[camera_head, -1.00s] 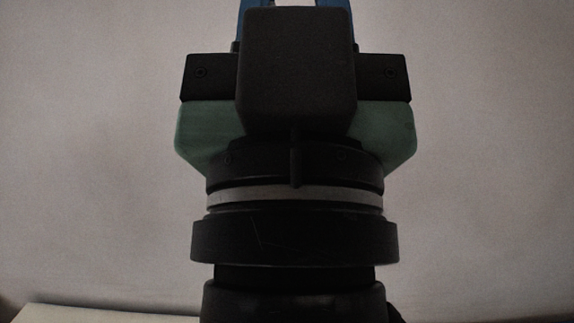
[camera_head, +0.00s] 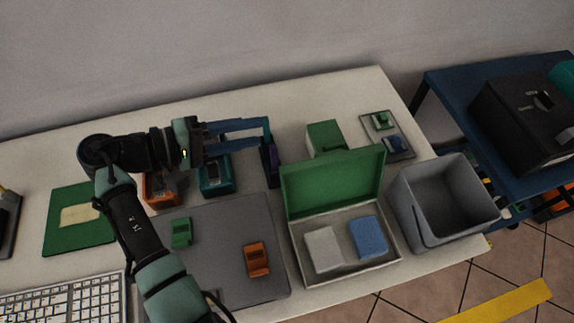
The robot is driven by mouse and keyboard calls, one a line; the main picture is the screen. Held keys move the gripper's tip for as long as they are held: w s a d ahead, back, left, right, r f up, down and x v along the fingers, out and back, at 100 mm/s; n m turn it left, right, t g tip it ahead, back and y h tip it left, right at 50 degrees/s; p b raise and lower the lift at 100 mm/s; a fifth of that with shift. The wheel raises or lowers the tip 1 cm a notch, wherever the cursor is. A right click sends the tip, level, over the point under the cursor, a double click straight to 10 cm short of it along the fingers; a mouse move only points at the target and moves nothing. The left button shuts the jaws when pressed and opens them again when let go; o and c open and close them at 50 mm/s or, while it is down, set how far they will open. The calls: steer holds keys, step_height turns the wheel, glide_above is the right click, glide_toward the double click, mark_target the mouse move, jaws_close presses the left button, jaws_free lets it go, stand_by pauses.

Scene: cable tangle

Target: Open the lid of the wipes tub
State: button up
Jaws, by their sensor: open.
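What looks like the wipes tub (camera_head: 346,279) is a low, light box at the right of the table's front. Its green lid (camera_head: 334,186) stands raised along the back edge. A white block (camera_head: 324,249) and a blue block (camera_head: 367,237) lie inside. My gripper (camera_head: 267,137) has long blue fingers that reach rightward to a spot left of and behind the lid. The fingers look apart, with nothing clearly between them. A dark purple piece (camera_head: 271,164) shows just below the fingertips; I cannot tell whether it is part of the gripper.
A grey bin (camera_head: 405,205) stands right of the tub. A green box (camera_head: 325,138) and a small tray (camera_head: 400,148) are behind it. A grey mat (camera_head: 215,235) with green and orange items lies to the left, with teal and orange boxes behind. A keyboard (camera_head: 65,305) is front left.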

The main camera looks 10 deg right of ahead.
mark_target(316, 156)
steer(key=s+a+f+g+h+b, duration=0.1)
steer(key=s+f+g+h+b, duration=0.15)
steer(key=s+f, duration=0.2)
steer(key=shift+n+h, duration=0.3)
steer(key=shift+h, duration=0.25)
steer(key=d+p, duration=0.1)
steer(key=d, duration=0.7)
steer(key=d+p, duration=0.1)
steer(key=d, duration=0.3)
steer(key=shift+s+d+r+p, duration=0.3)
steer(key=shift+d, duration=0.05)
jaws_close()
